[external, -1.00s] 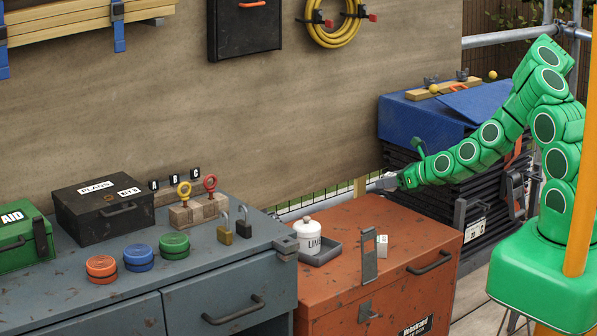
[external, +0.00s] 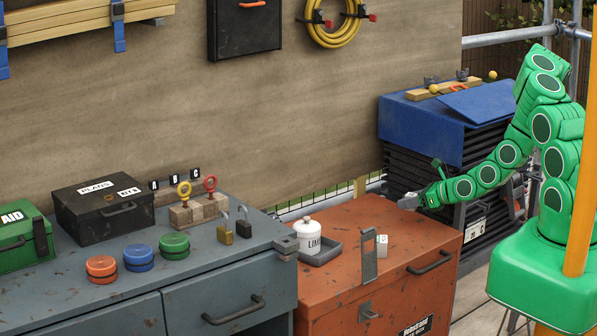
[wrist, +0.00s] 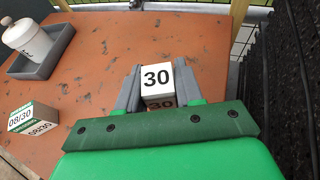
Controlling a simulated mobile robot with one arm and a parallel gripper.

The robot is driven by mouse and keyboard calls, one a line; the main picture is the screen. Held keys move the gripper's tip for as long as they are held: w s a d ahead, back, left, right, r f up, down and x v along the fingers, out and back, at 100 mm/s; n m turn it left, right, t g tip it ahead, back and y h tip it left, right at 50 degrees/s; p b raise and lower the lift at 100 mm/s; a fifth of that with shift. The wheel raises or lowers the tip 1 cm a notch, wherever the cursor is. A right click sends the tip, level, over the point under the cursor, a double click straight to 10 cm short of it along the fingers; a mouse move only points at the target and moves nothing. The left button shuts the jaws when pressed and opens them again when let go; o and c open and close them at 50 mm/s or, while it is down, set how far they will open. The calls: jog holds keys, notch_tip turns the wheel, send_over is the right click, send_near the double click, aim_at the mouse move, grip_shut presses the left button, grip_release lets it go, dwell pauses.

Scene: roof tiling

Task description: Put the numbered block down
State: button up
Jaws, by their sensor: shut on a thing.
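The numbered block (wrist: 157,78), white with a black "30" on its faces, sits between the grey fingers of my gripper (wrist: 158,90) in the wrist view. The fingers are shut on its sides. In the external view my gripper (external: 408,201) is low over the back right edge of the orange tool box (external: 425,232). The block is not clear there. I cannot tell whether it touches the lid.
A second block (wrist: 32,118), marked "08/30", stands on the orange lid; it also shows in the external view (external: 382,245). A white lidded jar (external: 307,235) stands in a grey tray (external: 331,251). A grey upright plate (external: 369,256) is at the front.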

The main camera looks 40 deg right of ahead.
aim_at(408, 222)
jog(key=shift+f, duration=2.05)
jog(key=shift+f, duration=0.1)
jog(key=o, duration=1)
